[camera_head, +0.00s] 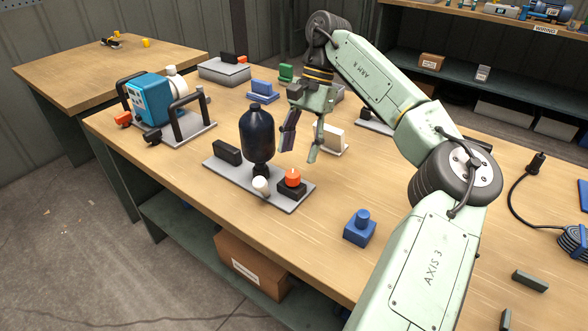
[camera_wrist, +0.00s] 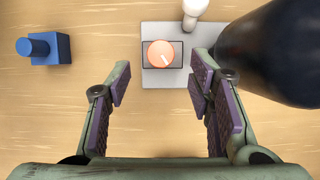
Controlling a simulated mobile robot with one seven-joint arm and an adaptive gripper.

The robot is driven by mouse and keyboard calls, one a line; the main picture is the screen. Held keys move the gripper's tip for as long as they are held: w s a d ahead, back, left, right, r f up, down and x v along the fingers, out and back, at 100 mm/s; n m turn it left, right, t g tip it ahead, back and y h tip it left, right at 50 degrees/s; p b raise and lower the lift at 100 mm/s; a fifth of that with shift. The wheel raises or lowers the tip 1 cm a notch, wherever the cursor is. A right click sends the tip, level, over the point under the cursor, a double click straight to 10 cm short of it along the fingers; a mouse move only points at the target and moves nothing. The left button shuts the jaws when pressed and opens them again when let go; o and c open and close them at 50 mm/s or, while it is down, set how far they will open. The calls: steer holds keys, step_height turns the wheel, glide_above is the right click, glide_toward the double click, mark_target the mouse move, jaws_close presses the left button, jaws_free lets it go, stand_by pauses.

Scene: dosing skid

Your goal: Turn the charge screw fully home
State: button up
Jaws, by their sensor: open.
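An orange round knob with a white mark, which looks like the charge screw (camera_head: 293,177), sits on a small black block at the right end of a grey plate (camera_head: 228,172). In the wrist view the knob (camera_wrist: 158,52) lies ahead of my fingers, between their lines, and its white mark points down to the right. My gripper (camera_head: 297,154) is open and empty, above and apart from the knob. A dark vessel (camera_head: 257,133) stands upright on the same plate, close to my right finger in the wrist view. The knob's thread is hidden.
A white round fitting (camera_head: 261,185) is beside the knob. A blue block with a cylinder (camera_head: 360,228) stands to the right, with clear wood between. A blue pump (camera_head: 149,100) with black handles is at left; several small blocks stand behind.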

mark_target(293, 173)
steer(key=x, duration=0.5)
steer(key=shift+s+a+f+p, duration=0.1)
steer(key=shift+a+f+p, duration=0.05)
steer(key=shift+f+p, duration=0.2)
steer(key=shift+c, duration=0.4)
jaws_close()
